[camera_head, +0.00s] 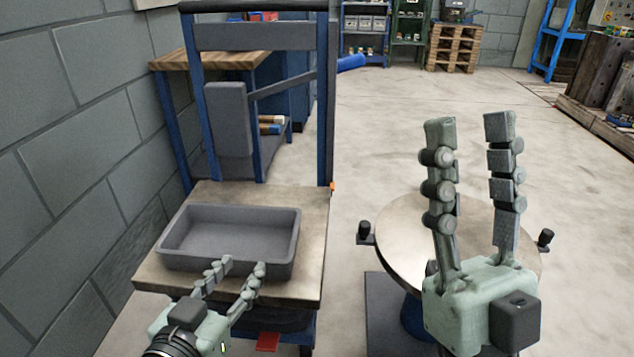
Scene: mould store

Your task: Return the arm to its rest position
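My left gripper (243,266) is low in the head view, at the front edge of a grey tray (283,248). Its two fingers are apart with nothing seen between them, and its fingertips overlap the tray's front wall; whether they touch it I cannot tell. My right gripper (470,122) is larger and nearer the camera, pointing up in the picture. Its two fingers are spread apart and empty. It appears in front of a round table top (390,220), hiding part of it.
The tray looks empty and sits on a cart top (312,205) with a blue frame. A block wall (80,150) stands on the left. Clear concrete floor (385,120) stretches behind the round table. Wooden pallets (453,48) and shelving (365,30) stand far back.

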